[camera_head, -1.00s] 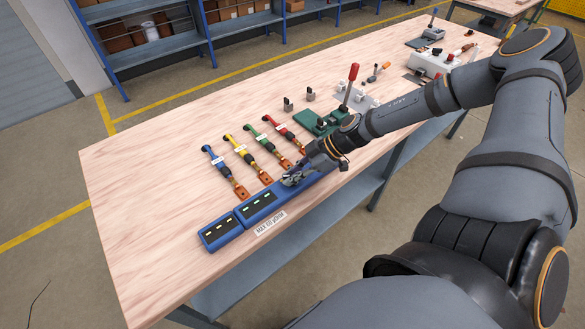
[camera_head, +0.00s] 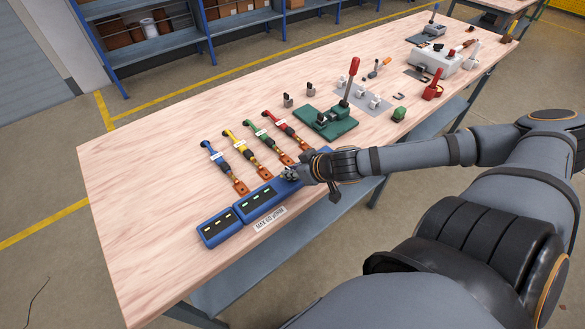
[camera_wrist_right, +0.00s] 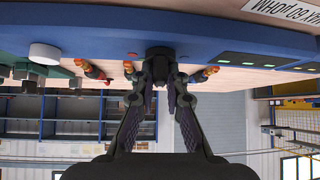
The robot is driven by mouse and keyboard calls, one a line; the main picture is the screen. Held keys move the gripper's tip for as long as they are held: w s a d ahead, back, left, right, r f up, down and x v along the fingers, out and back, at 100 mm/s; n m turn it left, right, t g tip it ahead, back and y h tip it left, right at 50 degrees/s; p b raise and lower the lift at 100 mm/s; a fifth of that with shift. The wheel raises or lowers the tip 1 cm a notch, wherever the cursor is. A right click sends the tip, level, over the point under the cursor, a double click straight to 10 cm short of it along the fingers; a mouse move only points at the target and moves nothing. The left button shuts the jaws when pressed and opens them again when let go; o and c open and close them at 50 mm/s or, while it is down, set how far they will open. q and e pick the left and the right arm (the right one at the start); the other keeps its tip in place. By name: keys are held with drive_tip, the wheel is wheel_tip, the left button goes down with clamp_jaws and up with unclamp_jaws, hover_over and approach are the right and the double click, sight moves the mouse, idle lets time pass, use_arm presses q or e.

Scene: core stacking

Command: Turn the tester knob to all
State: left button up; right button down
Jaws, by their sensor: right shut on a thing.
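The blue tester (camera_head: 257,214) lies along the table's near edge, with green lit windows on its dark panels. In the right wrist view the tester (camera_wrist_right: 215,25) crosses the top of the picture, seen upside down. My left gripper is not in view.
Blue, yellow, green and red cables (camera_head: 222,164) with copper lugs lie behind the tester. A green press (camera_head: 325,121) with a red-handled lever stands to the right, with a green block (camera_head: 399,114) and a red holder (camera_head: 433,88) beyond. A label (camera_head: 270,220) lies in front. The table's left is clear.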

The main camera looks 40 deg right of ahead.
drive_tip(key=shift+m+h+b, duration=0.5)
drive_tip(key=shift+m+b, duration=0.2)
drive_tip(key=shift+b, duration=0.2)
drive_tip(key=shift+r, duration=0.1)
drive_tip(key=c, duration=1.4)
unclamp_jaws()
drive_tip(key=shift+w, duration=0.1)
